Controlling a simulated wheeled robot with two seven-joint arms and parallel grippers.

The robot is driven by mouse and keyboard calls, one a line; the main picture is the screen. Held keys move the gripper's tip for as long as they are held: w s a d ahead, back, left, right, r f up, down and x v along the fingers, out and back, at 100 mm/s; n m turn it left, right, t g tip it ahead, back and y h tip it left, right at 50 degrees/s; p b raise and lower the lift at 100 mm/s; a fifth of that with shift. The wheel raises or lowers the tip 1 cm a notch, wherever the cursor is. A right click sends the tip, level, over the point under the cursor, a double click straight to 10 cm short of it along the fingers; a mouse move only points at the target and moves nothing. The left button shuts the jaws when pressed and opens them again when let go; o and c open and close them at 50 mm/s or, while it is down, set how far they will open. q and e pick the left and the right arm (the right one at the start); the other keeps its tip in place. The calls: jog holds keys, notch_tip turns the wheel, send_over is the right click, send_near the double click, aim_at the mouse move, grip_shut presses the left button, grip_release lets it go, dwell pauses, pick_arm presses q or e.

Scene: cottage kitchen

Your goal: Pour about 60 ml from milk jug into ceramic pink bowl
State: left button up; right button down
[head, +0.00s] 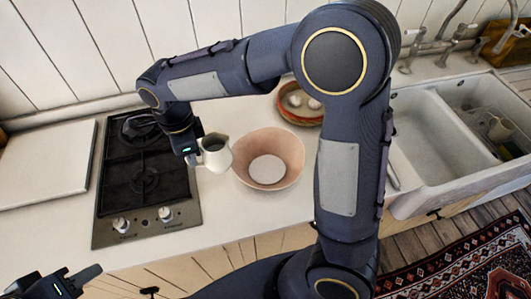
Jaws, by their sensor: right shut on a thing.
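The milk jug (215,157) is a small white jug, roughly upright, just left of the pink bowl. My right gripper (194,159) is shut on its left side, where the handle appears to be. I cannot tell whether the jug touches the counter. The ceramic pink bowl (288,147) stands upright on the counter, its near left rim close to the jug. A pale disc shows at its bottom; I cannot tell whether it is milk or the bowl's base. My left gripper (80,281) is at the lower left corner, away from both, its jaws only partly visible.
A black hob (146,180) lies left of the jug, with a white board (45,165) beyond it. A brown dish (284,107) with pale round items stands behind the bowl. A white double sink (428,135) is at right. The counter before the bowl is clear.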

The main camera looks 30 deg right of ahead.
aim_at(228, 137)
jog(key=shift+d, duration=0.1)
jog(key=shift+s+d+r+y, duration=0.1)
jog(key=shift+d+r+y, duration=0.05)
jog(key=shift+d+y, duration=0.7)
jog(key=shift+d+r+y, duration=0.75)
jog(key=shift+d+y, duration=0.05)
jog(key=shift+y, duration=0.25)
jog(key=shift+s+d+t+y, duration=0.15)
jog(key=shift+d+t+y, duration=0.15)
jog(key=shift+d+y, duration=0.65)
jog(key=shift+s+d+r+y, duration=0.1)
jog(key=shift+d+r+y, duration=0.35)
jog(key=shift+d, duration=0.1)
jog(key=shift+s+d+r+y, duration=0.1)
jog(key=shift+d+r+y, duration=0.25)
jog(key=shift+d, duration=0.2)
jog(key=shift+d+f+y, duration=0.3)
jog(key=shift+d+y, duration=0.45)
jog(key=shift+y, duration=0.6)
jog(key=shift+d+f+t+y, duration=0.1)
jog(key=shift+d+t+y, duration=0.1)
jog(key=shift+t+y, duration=0.15)
